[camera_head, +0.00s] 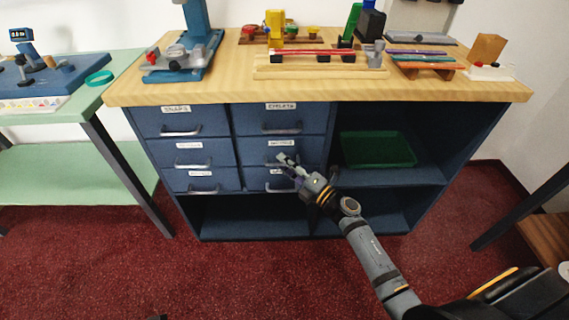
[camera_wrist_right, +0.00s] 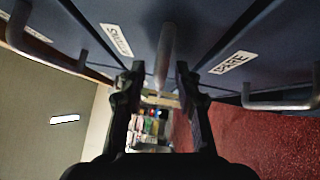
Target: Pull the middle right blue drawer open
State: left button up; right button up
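The middle right blue drawer (camera_head: 250,152) is in the right column of the cabinet, between the top and bottom drawers. Its front looks flush with its neighbours, so it appears closed. My right gripper (camera_head: 282,161) is in front of it and covers most of its handle in the head view. In the right wrist view the grey handle (camera_wrist_right: 165,60) shows between the two fingertips of my right gripper (camera_wrist_right: 160,72). The fingers are open, with a visible gap on each side of the handle. My left gripper is not in view.
The bottom right drawer's handle (camera_wrist_right: 285,100) is close beside the gripper; the top right drawer's handle (camera_head: 282,130) is above. A green tray (camera_head: 378,150) lies in the open shelf to the right. The wooden counter top (camera_head: 225,92) overhead carries several items. Red carpet (camera_head: 250,275) in front is clear.

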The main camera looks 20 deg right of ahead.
jog(key=shift+w+a, duration=0.15)
jog(key=shift+w, duration=0.1)
jog(key=shift+c, duration=0.3)
grip_shut()
